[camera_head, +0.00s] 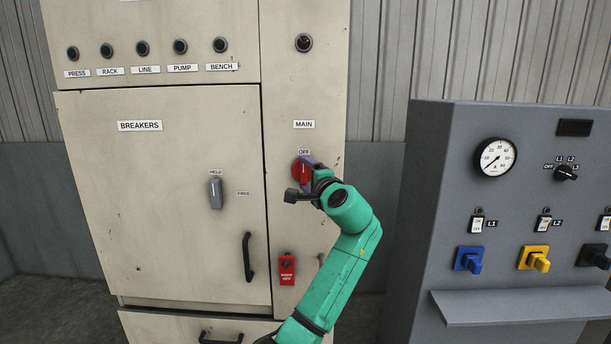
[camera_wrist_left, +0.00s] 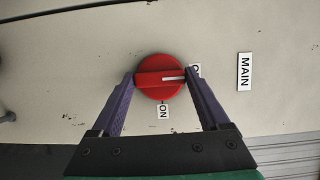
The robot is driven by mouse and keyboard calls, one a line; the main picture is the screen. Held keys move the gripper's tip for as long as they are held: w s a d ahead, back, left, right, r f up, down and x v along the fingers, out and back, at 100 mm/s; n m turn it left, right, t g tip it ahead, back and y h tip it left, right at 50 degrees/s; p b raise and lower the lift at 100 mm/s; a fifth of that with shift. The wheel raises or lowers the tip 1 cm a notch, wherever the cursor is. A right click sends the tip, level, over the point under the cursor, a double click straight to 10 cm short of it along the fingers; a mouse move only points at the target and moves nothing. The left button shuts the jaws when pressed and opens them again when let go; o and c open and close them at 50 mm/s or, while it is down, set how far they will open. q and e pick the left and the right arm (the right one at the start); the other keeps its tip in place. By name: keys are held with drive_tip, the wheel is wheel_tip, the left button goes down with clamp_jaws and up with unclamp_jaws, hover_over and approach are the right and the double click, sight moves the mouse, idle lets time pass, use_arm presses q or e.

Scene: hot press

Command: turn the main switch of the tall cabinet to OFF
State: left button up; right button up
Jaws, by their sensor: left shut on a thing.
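The main switch (camera_head: 300,171) is a red rotary knob on the narrow right panel of the tall beige cabinet (camera_head: 165,220), below the MAIN label (camera_head: 304,124). It fills the middle of the left wrist view (camera_wrist_left: 158,66). Its white mark points at the partly covered OFF label (camera_wrist_left: 196,70), on the side towards MAIN. The ON label (camera_wrist_left: 163,111) is a quarter turn away. My left gripper (camera_head: 308,168) is shut on the knob, with one purple finger at each end of its raised bar. My right gripper is not in view.
A grey HELD/FREE handle (camera_head: 216,193) and a black door handle (camera_head: 248,257) are left of my left arm. A red tag (camera_head: 287,270) hangs below the switch. A grey console (camera_head: 440,200) with a gauge (camera_head: 495,157) and coloured knobs stands at the right.

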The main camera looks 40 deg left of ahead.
use_arm(q)
drive_tip(key=shift+r, duration=0.2)
drive_tip(key=o, duration=1.1)
drive_tip(key=shift+o, duration=0.7)
drive_tip(key=shift+w+f, duration=0.1)
drive_tip(key=shift+f, duration=0.1)
drive_tip(key=shift+d, duration=0.2)
drive_tip(key=b+v, duration=0.4)
drive_tip(key=v, duration=1)
drive_tip(key=shift+s, duration=0.2)
drive_tip(key=shift+r, duration=0.1)
